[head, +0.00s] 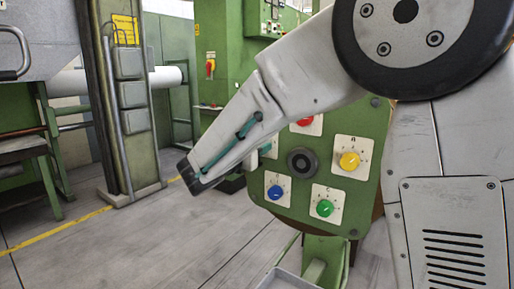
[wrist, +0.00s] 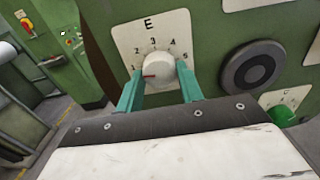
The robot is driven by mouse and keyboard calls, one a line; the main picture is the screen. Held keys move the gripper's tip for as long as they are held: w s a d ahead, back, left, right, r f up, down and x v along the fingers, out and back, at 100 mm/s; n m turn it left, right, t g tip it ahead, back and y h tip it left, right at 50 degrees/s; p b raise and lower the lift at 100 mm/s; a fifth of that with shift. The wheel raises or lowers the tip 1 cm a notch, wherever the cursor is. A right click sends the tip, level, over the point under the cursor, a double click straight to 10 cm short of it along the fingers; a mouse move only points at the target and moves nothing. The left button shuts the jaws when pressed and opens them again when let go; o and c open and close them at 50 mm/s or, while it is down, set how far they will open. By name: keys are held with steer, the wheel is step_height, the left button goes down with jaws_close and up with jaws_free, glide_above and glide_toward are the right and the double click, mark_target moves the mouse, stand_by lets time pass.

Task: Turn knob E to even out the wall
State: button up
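Knob E (wrist: 159,71) is a pale round knob with a red mark, on a white plate (wrist: 124,38) with a scale from 1 to 5. The red mark points left, close to the 1. My gripper (wrist: 162,81) has one teal finger on each side of the knob in the wrist view. The gaps are very small, and I cannot tell whether the fingers touch it. In the head view, my arm hides most of knob E's plate, and a bit of teal finger (head: 265,149) shows there. No wall being made is visible.
The green panel (head: 335,231) also carries a black round knob (head: 302,162), a red knob (head: 305,121), a yellow knob (head: 349,160), a green knob (head: 324,208) and a blue knob (head: 275,192). The floor at left is open, beside a green column (head: 146,169).

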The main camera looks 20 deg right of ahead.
steer(key=c, duration=0.4)
steer(key=shift+o, duration=0.2)
steer(key=shift+a+m, duration=0.1)
steer(key=shift+m, duration=7.7)
steer(key=o, duration=1)
steer(key=shift+r, duration=0.1)
